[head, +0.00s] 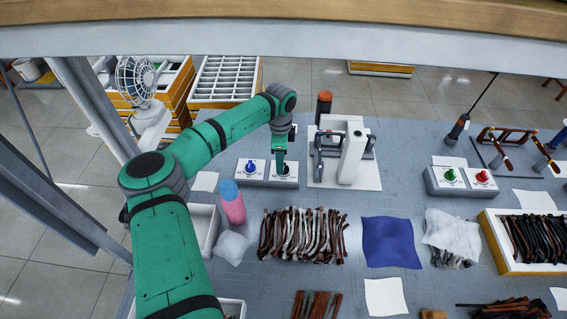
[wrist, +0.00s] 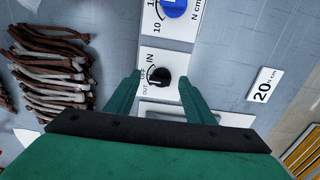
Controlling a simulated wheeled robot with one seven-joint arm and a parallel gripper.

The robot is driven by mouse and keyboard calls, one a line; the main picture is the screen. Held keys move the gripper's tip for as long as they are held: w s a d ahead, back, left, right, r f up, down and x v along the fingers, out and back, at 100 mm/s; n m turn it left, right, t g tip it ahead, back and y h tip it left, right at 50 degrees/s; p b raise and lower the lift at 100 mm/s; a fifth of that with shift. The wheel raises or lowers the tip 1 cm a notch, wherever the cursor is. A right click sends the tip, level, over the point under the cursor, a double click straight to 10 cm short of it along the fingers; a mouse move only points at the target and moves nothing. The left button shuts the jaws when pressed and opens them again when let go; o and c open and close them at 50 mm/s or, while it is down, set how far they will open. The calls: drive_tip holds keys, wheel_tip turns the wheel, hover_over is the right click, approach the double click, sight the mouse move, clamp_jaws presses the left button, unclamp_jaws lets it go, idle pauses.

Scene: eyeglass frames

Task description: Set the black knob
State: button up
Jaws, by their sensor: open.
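The black knob (wrist: 160,76) sits on a white panel (wrist: 148,62) marked IN and OUT. In the wrist view it lies between the two green fingers of my gripper (wrist: 159,80), with a gap on each side. My gripper is open and holds nothing. In the head view my gripper (head: 281,167) points down over the right part of the white control box (head: 267,181) and largely hides the black knob. The height of the fingertips relative to the knob is hard to tell.
A blue knob (head: 250,167) with a number scale is beside the black one. A white fixture (head: 352,153) stands just right of the box. Green (head: 449,175) and red (head: 482,176) buttons are farther right.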

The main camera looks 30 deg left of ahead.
drive_tip(key=shift+w+d+f, duration=0.1)
drive_tip(key=shift+d+f, duration=0.1)
drive_tip(key=shift+f, duration=0.35)
drive_tip(key=shift+w+d+f, duration=0.1)
drive_tip(key=shift+d+f, duration=0.1)
drive_tip(key=shift+f, duration=0.3)
drive_tip(key=shift+d, duration=0.1)
drive_tip(key=shift+w, duration=0.1)
drive_tip(key=c, duration=1.1)
